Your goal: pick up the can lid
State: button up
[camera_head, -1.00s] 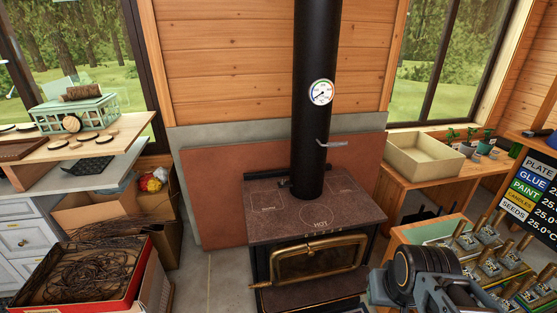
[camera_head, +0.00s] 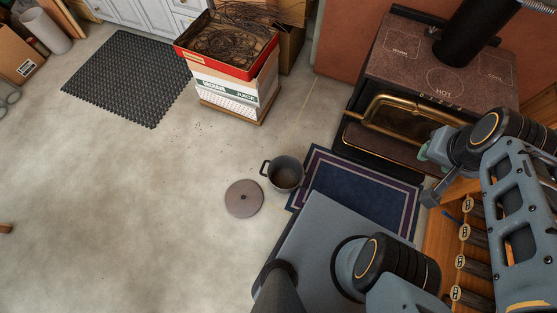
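A flat, round, brownish-grey lid (camera_head: 244,204) lies on the concrete floor near the middle of the head view. It has a small dark spot at its centre. A dark grey pot-like can (camera_head: 286,174) with side handles stands upright just to its upper right, open at the top. The lid and can look close together but apart. My gripper (camera_head: 431,196) is at the right, in front of the stove, well away from the lid. Its fingers are too small and turned to show whether they are open or shut.
A blue bordered rug (camera_head: 345,190) lies before the black stove (camera_head: 440,80). A red-topped box of wire (camera_head: 228,45) stands behind. A black mat (camera_head: 128,78) lies at upper left. The floor left of the lid is clear. Wooden-rack tools (camera_head: 470,240) stand at right.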

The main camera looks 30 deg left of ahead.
aim_at(244, 198)
jog(key=u, duration=0.35)
jog(key=k, duration=1.05)
jog(key=u, duration=1.3)
jog(key=i, duration=0.5)
jog(key=u, duration=0.1)
